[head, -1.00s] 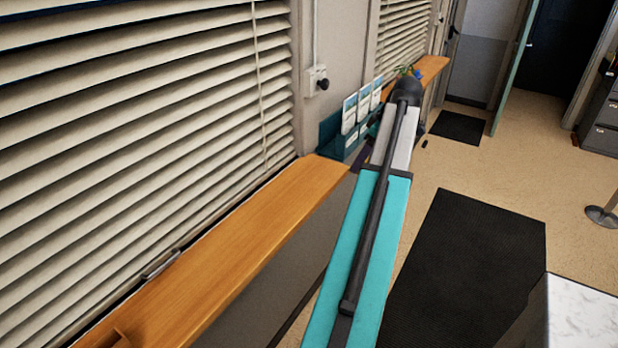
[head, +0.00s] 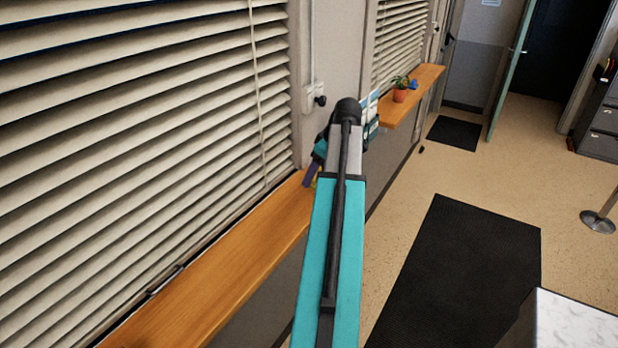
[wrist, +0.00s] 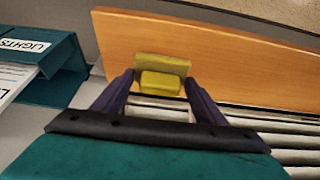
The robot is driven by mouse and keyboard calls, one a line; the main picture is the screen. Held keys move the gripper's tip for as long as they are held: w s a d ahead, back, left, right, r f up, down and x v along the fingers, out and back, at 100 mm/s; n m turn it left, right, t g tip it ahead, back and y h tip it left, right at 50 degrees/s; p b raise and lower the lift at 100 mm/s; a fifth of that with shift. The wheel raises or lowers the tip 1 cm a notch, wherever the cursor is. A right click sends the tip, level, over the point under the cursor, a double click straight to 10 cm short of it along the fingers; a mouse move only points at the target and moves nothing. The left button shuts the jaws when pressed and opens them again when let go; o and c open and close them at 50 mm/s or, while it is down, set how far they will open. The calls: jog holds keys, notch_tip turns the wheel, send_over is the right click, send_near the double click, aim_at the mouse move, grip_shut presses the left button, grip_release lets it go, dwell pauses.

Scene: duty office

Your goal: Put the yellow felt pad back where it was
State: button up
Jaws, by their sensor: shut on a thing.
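The yellow felt pad (wrist: 161,82) is between the two dark purple fingers of my gripper (wrist: 158,79) in the wrist view. The gripper is shut on it. The orange wooden window sill (wrist: 230,65) lies beyond the pad in that view; I cannot tell whether the pad touches it. In the head view my gripper (head: 311,176) is at the far end of the near sill (head: 235,255), mostly hidden behind my arm.
A teal leaflet holder labelled LIGHTS (wrist: 65,65) stands left in the wrist view. Window blinds (head: 130,130) rise along the sill. A potted plant (head: 400,95) and a small blue thing (head: 413,85) sit on the farther sill. Floor with a dark mat (head: 460,270) is open at right.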

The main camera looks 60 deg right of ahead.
jog(key=shift+w+a+f, duration=0.1)
jog(key=shift+w+a, duration=0.05)
jog(key=shift+w, duration=0.2)
jog(key=shift+w, duration=0.1)
jog(key=shift+w+a+p, duration=0.3)
jog(key=shift+w+p, duration=0.15)
jog(key=shift+w, duration=0.15)
notch_tip(320, 180, down, 2)
jog(key=shift+s+f+p, duration=0.15)
jog(key=shift+p, duration=0.45)
jog(key=shift+f, duration=0.65)
jog(key=shift+f, duration=0.15)
jog(key=o, duration=1)
